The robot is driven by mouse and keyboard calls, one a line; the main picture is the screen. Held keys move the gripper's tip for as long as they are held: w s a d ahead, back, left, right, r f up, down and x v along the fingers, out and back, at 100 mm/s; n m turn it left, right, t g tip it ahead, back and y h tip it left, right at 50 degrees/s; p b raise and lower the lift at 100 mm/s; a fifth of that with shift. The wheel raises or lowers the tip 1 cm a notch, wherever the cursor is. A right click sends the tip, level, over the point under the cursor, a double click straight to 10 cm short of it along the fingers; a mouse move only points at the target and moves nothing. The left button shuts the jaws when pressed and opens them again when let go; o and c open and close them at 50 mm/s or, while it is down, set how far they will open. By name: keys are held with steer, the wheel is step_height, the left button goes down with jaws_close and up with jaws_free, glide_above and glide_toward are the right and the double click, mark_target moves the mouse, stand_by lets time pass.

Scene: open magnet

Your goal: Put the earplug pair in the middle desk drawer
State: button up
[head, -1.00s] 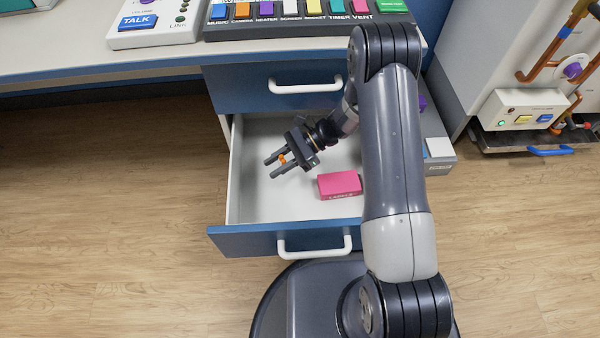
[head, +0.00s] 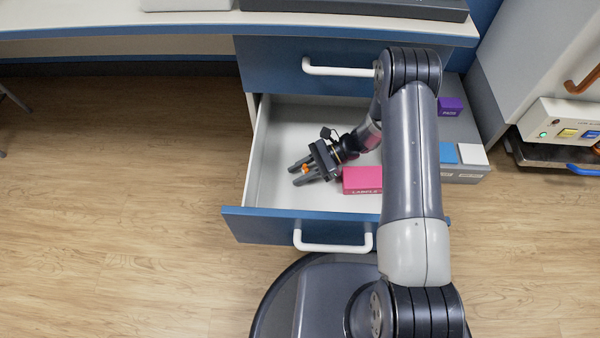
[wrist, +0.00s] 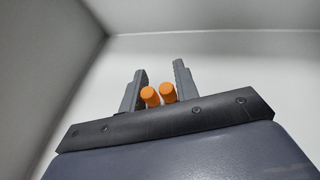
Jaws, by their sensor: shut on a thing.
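The orange earplug pair (head: 305,169) is between the fingers of my gripper (head: 303,176), which is shut on it. In the wrist view the two orange earplugs (wrist: 158,95) stand side by side between the fingers (wrist: 160,88). The open desk drawer (head: 283,240) has a blue front and a white handle. My gripper is inside the drawer's outline, tilted down over its light floor. I cannot tell whether the earplugs touch the floor.
A pink box marked LABELS (head: 362,180) lies in the drawer, just right of my gripper. A shut blue drawer (head: 270,66) is above. A grey unit (head: 470,172) with a purple box (head: 450,107) stands to the right. The drawer's left part is clear.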

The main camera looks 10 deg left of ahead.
steer(key=shift+f, duration=0.2)
steer(key=o, duration=0.9)
steer(key=shift+r, duration=0.1)
steer(key=shift+w+d+r, duration=0.15)
steer(key=shift+d+r, duration=0.05)
steer(key=shift+r, duration=0.15)
steer(key=p+v, duration=0.2)
steer(key=v, duration=0.5)
